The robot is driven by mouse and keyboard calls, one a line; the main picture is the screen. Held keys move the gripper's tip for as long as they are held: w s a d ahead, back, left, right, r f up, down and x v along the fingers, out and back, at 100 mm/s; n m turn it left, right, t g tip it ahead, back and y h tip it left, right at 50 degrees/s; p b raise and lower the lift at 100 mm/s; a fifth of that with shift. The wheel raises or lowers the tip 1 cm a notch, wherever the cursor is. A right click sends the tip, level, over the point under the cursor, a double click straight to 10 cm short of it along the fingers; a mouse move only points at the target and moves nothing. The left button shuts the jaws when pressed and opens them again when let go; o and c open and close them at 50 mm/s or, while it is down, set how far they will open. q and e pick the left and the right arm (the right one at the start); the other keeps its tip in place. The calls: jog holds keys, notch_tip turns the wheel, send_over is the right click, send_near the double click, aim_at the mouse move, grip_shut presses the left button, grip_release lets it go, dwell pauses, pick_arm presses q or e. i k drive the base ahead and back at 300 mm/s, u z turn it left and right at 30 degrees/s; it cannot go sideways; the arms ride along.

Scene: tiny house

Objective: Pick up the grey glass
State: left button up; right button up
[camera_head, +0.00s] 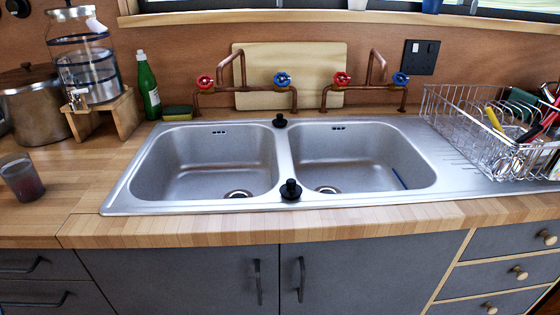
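The grey glass (22,179) stands upright on the wooden counter at the far left of the head view, left of the sink. It is a dark, see-through tumbler with a reddish tint near its base. It stands close to the picture's left edge. Neither my left nor my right gripper shows in the view.
A double steel sink (206,165) fills the middle of the counter (95,165). Behind the glass are a metal pot (36,112) and a water dispenser (86,62) on a wooden stand. A green bottle (148,88) stands behind the sink. A wire dish rack (470,128) is at right.

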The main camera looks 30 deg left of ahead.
aim_at(19, 170)
jog(key=u, duration=2.4)
